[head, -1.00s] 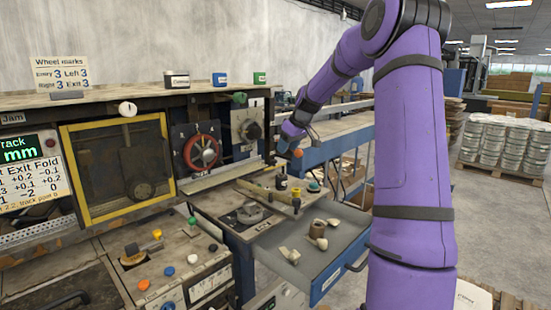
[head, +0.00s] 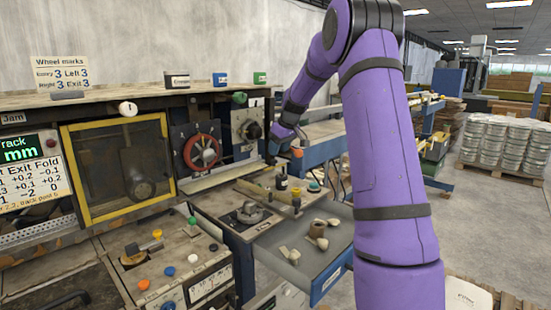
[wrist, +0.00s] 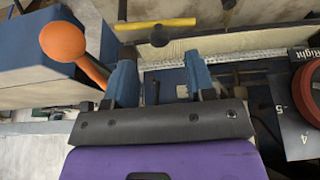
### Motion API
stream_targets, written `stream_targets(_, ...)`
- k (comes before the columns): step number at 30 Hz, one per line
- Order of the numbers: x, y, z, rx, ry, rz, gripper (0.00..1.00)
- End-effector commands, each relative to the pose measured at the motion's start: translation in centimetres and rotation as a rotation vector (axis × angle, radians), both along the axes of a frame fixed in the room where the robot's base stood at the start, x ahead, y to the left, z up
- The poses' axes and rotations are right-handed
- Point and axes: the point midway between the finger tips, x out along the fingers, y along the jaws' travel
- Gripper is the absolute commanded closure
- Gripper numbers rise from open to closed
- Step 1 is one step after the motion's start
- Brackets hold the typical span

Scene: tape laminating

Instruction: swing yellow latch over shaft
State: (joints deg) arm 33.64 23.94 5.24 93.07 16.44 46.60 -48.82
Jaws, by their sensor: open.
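A pale yellow bar (wrist: 172,23), which looks like the latch, lies across the top of the wrist view, with a dark round shaft end (wrist: 159,37) just below it. I cannot clearly make out this latch in the head view. My gripper (wrist: 159,62) is open, its two blue fingers apart on either side of the shaft's line. The fingers point toward the bar, and no contact shows. In the head view my gripper (head: 274,150) is at the machine's right end, by the slotted rail.
An orange-knobbed lever (wrist: 62,42) stands close left of my fingers in the wrist view. A red handwheel (head: 202,151) and dial plate are to the machine side. An open drawer (head: 335,240) with loose parts is below.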

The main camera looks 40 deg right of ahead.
Motion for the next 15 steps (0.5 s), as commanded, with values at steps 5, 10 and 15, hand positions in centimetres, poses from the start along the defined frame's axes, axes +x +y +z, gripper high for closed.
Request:
stream_targets(5, 1.0, 0.2, -2.5, 0.001, 0.000, 0.000, 0.50)
stream_targets(10, 1.5, 0.2, -3.7, 0.001, -0.001, -0.001, 0.50)
stream_targets(15, 1.6, 0.3, -4.0, -0.001, -0.001, 0.000, 0.50)
